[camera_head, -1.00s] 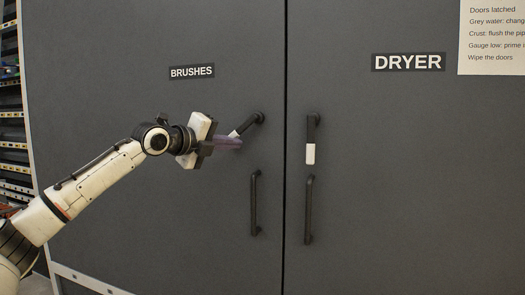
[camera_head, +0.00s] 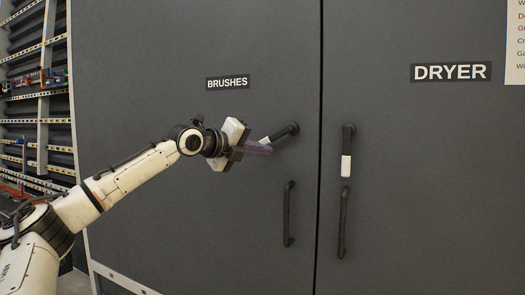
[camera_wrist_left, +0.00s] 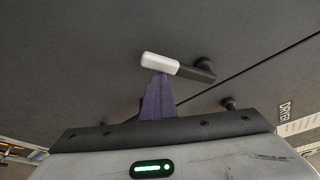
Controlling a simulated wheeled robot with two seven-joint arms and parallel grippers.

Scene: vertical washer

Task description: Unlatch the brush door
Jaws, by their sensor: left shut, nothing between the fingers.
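The brush door (camera_head: 190,190) is a large dark grey panel labelled BRUSHES, and looks shut. Its latch lever (camera_head: 280,133) is black with a white tip, and points left and slightly down from its pivot. My left gripper (camera_head: 268,147) is shut and empty, its fingertips just under the lever's white tip. In the left wrist view the purple fingers (camera_wrist_left: 159,98) reach the white end of the latch lever (camera_wrist_left: 160,63); they appear to touch it. My right gripper is not in view.
A vertical door handle (camera_head: 288,213) sits below the brush latch. To the right, the dryer door (camera_head: 430,200) has a latch lever (camera_head: 347,150) hanging straight down and its own handle (camera_head: 343,222). Shelving (camera_head: 30,110) stands at the far left.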

